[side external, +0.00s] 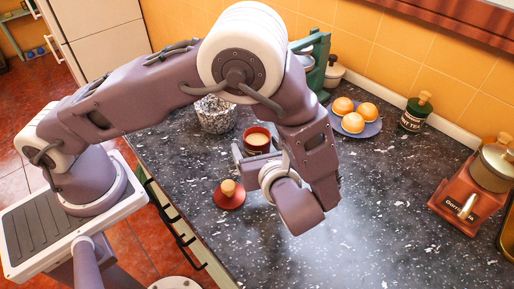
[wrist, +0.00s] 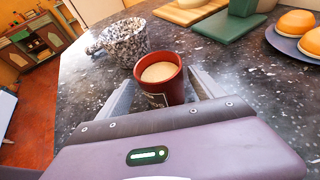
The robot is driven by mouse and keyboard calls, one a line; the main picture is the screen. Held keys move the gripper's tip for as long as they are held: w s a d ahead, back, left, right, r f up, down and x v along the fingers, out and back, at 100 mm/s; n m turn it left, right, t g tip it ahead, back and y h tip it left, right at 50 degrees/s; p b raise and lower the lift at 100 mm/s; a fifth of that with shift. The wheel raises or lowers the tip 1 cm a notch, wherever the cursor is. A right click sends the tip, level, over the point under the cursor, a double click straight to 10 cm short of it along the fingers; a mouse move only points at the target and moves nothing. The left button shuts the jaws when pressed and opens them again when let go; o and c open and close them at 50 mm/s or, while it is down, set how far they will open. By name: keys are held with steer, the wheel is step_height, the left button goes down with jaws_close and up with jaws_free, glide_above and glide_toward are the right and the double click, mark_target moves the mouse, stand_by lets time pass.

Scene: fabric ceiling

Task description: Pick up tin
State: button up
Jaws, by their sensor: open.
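The tin (side external: 257,138) is a small dark red open canister with a pale cream filling. It stands upright on the speckled dark counter. In the wrist view the tin (wrist: 157,82) shows a dark label, partly hidden low down by my gripper body. My gripper (side external: 258,157) is open and low over the counter at the tin. In the wrist view one finger of my gripper (wrist: 164,88) is on each side of the tin. I cannot tell whether either finger touches it. A red lid with a wooden knob (side external: 229,194) lies on the counter nearby.
A speckled pot (side external: 216,115) stands close behind and left of the tin. A blue plate (side external: 370,130) with oranges, a dark green jar (side external: 415,112) and a red-brown grinder (side external: 475,190) are to the right. A green stand (wrist: 226,35) is farther back. The counter's front right is clear.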

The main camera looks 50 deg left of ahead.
mark_target(254, 142)
steer(key=x, duration=0.4)
steer(key=shift+w+f, duration=0.15)
steer(key=shift+f, duration=0.05)
steer(key=c, duration=1.6)
step_height(254, 142, up, 10)
steer(key=shift+r, duration=0.1)
